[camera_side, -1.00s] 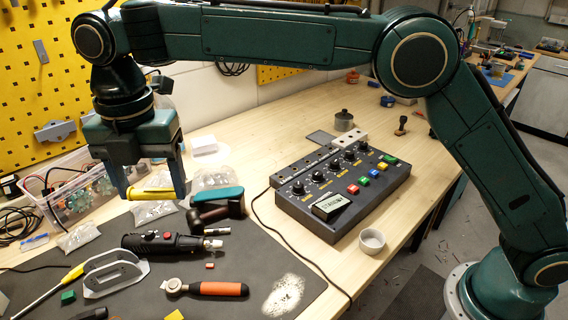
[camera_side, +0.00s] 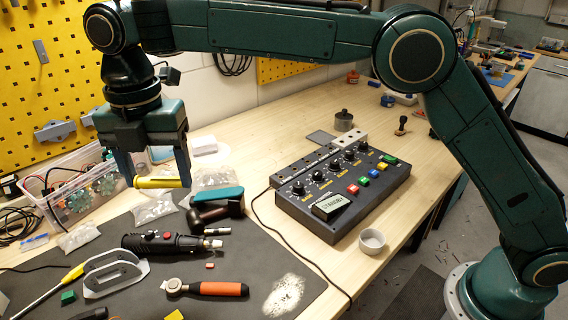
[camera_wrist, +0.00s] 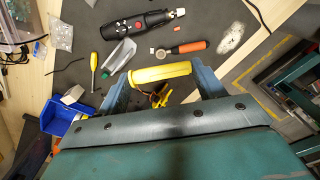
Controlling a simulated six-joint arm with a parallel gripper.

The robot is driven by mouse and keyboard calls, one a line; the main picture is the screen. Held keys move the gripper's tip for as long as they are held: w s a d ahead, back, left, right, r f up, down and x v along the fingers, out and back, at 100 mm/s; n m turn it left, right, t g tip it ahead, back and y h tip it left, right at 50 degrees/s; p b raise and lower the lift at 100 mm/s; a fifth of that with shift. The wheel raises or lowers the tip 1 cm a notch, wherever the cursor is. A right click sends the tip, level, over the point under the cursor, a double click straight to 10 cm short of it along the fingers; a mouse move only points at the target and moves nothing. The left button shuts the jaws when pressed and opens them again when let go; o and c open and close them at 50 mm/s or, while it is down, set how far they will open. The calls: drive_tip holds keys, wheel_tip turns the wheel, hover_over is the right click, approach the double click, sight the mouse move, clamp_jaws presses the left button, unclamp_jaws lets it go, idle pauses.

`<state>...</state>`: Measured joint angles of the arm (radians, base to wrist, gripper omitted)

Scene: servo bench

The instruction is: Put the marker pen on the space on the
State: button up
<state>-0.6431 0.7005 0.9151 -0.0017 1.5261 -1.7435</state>
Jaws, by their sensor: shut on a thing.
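The marker pen (camera_side: 158,182) is yellow and short. My gripper (camera_side: 160,180) is shut on it and holds it roughly level, above the bench at the left. In the wrist view the yellow pen (camera_wrist: 160,74) lies across between the two blue-grey fingers of my gripper (camera_wrist: 161,78). The pen's ends are partly hidden by the fingers. A dark control box (camera_side: 325,212) with knobs, coloured buttons and a small display stands on the bench to the right, apart from my gripper. A grey strip with holes (camera_side: 318,158) runs along its back edge.
Below my gripper lie clear bags (camera_side: 155,210), a teal-topped dark tool (camera_side: 216,203), a black rotary tool (camera_side: 165,243) and an orange-handled tool (camera_side: 215,289) on the dark mat. A clear bin (camera_side: 75,205) stands left. A small cup (camera_side: 372,241) is by the box.

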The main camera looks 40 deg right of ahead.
drive_tip(key=w+d+m, duration=0.2)
drive_tip(key=w+d, duration=0.1)
drive_tip(key=d, duration=0.9)
drive_tip(key=w+d+m, duration=0.1)
drive_tip(key=w+d, duration=0.2)
drive_tip(key=d, duration=0.9)
drive_tip(key=w+d+m, duration=0.2)
drive_tip(key=w+d, duration=0.1)
drive_tip(key=d, duration=0.9)
drive_tip(key=m, duration=0.4)
hover_over(402, 151)
wheel_tip(402, 151, down, 16)
drive_tip(key=shift+a+r, duration=0.1)
drive_tip(key=shift+r, duration=0.05)
drive_tip(key=shift+f, duration=2.15)
